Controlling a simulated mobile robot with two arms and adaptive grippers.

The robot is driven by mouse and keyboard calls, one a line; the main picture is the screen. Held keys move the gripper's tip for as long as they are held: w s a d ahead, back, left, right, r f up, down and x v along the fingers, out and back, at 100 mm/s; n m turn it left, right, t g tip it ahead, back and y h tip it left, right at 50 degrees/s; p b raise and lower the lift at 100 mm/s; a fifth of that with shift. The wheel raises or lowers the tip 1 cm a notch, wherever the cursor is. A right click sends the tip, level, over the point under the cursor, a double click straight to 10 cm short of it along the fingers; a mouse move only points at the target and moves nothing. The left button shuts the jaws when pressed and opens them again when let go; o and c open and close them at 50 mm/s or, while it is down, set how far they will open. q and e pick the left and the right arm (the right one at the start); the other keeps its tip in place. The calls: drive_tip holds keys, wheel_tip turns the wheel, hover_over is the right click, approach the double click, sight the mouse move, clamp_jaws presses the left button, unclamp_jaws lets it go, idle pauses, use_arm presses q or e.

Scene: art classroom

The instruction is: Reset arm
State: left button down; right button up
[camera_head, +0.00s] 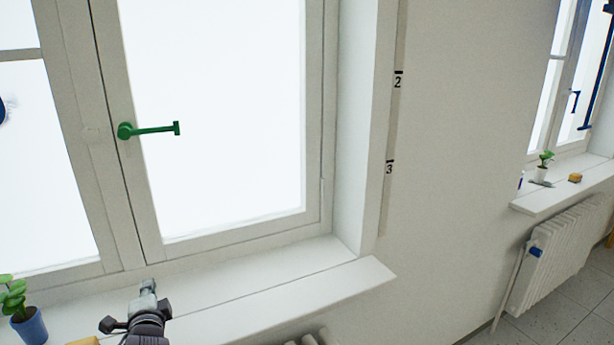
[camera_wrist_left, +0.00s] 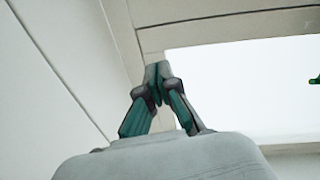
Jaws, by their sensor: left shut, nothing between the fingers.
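My left gripper (camera_head: 148,289) is low in the head view, in front of the white windowsill (camera_head: 235,280). Its fingers are together with nothing between them. The left wrist view shows the closed fingertips (camera_wrist_left: 157,78) against the pale window frame. A green window handle (camera_head: 150,130) sticks out to the right from the window frame, above and apart from the gripper. A bit of green also shows at the right edge of the left wrist view (camera_wrist_left: 315,80). My right gripper is not in view.
A plant in a blue pot (camera_head: 29,326) stands on the sill left of my gripper, with a yellow thing (camera_head: 84,341) beside it. A second sill (camera_head: 565,187) and a radiator (camera_head: 560,255) are at the right. The wall between is bare except for a numbered strip (camera_head: 391,130).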

use_arm(q)
drive_tip(key=s+d+f+n+g, duration=0.1)
drive_tip(key=s+f, duration=0.1)
drive_tip(key=s+d+f+n+g+h, duration=0.1)
drive_tip(key=s+d+f, duration=0.1)
drive_tip(key=s+f, duration=0.1)
drive_tip(key=s+d+f+n+h, duration=0.1)
drive_tip(key=s+d+f, duration=0.1)
drive_tip(key=s+f, duration=0.1)
drive_tip(key=shift+s+g, duration=0.1)
drive_tip(key=shift+g, duration=0.3)
drive_tip(key=s+d+f+n+g+h, duration=0.35)
drive_tip(key=s+d, duration=0.35)
drive_tip(key=s, duration=0.6)
drive_tip(key=s+d+f+n+g+h, duration=0.25)
drive_tip(key=s+d+f+g, duration=0.4)
drive_tip(key=s, duration=0.65)
drive_tip(key=s+d+f, duration=0.1)
drive_tip(key=s+f, duration=0.1)
drive_tip(key=f, duration=1.2)
drive_tip(key=s+d+f, duration=0.1)
drive_tip(key=f, duration=1.2)
drive_tip(key=s+a+f+b, duration=0.1)
drive_tip(key=s+a+f, duration=0.2)
drive_tip(key=s+f, duration=1.2)
drive_tip(key=shift+s+m+g, duration=0.3)
drive_tip(key=shift+s+g, duration=0.1)
drive_tip(key=shift+s, duration=0.15)
drive_tip(key=shift+a, duration=0.1)
